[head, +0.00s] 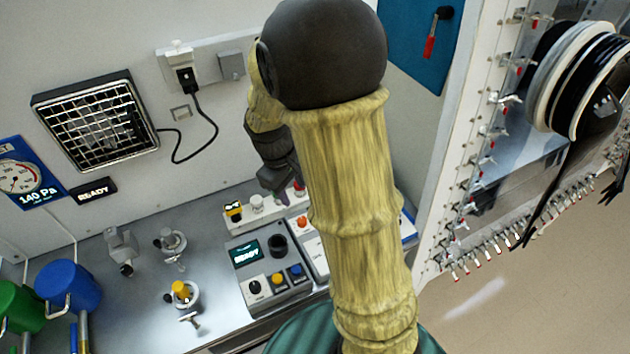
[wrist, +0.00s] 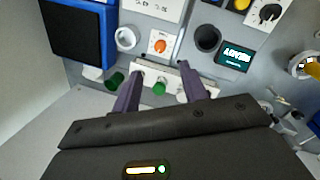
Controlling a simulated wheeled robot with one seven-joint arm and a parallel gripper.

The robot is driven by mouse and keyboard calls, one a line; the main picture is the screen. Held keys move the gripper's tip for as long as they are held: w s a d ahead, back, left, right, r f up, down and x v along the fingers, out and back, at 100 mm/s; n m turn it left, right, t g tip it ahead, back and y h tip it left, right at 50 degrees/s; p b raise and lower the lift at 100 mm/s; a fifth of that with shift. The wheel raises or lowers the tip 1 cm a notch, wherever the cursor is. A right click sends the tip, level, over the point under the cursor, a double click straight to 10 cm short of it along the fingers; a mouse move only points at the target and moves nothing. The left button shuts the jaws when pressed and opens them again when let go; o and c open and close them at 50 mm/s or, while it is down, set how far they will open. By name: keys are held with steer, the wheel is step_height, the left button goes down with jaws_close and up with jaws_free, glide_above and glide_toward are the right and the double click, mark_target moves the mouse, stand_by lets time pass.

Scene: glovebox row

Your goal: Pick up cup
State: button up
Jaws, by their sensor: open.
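My gripper (head: 284,194) points down over the back of the bench, largely hidden by my arm in the head view. In the wrist view its two purple fingers (wrist: 162,74) are apart, over a white rack (wrist: 170,77) of small green- and white-capped vials. No clear grip on anything shows. A white, round, cup-like thing (wrist: 126,38) stands beyond the left finger; my arm seems to hide it in the head view. A black, round, open-topped thing (head: 277,245) sits beside a READY display, also in the wrist view (wrist: 208,38). Which one is the cup is unclear.
Blue (head: 69,285) and green (head: 19,306) handled containers stand at the far left. Small valves (head: 173,241) stand on the grey bench between them and the control box (head: 262,281). A white frame (head: 440,170) with clamps rises at right.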

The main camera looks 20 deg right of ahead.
steer(key=w+d+f+n+h+b, duration=0.1)
steer(key=w+f+n+h, duration=0.1)
steer(key=w+f, duration=0.1)
steer(key=w+f+n+g+h+b, duration=0.1)
steer(key=w+f+n+h+b, duration=0.1)
steer(key=w, duration=0.3)
steer(key=w+d+f+n+h+b, duration=0.1)
steer(key=w+f+n+h+b, duration=0.1)
steer(key=w+f+n, duration=0.1)
steer(key=shift+w+d+f+g, duration=0.15)
steer(key=shift+w+g, duration=0.05)
steer(key=shift+w, duration=0.2)
steer(key=shift+w+d+f+g, duration=0.15)
steer(key=shift+w+g, duration=0.05)
steer(key=shift+w, duration=0.2)
steer(key=w+a+f+n+h+b, duration=0.1)
steer(key=w+a+n+h+b, duration=0.1)
steer(key=w+n+h+b, duration=0.1)
steer(key=w+n+h, duration=0.1)
steer(key=w+h, duration=0.1)
steer(key=w, duration=0.1)
steer(key=shift+w+a+f+h, duration=0.3)
steer(key=shift+w+a+f, duration=0.05)
steer(key=p+x, duration=0.2)
steer(key=x, duration=0.9)
steer(key=shift+d+f, duration=0.2)
steer(key=shift+d, duration=0.05)
steer(key=shift+d+f, duration=0.2)
steer(key=shift+d, duration=0.1)
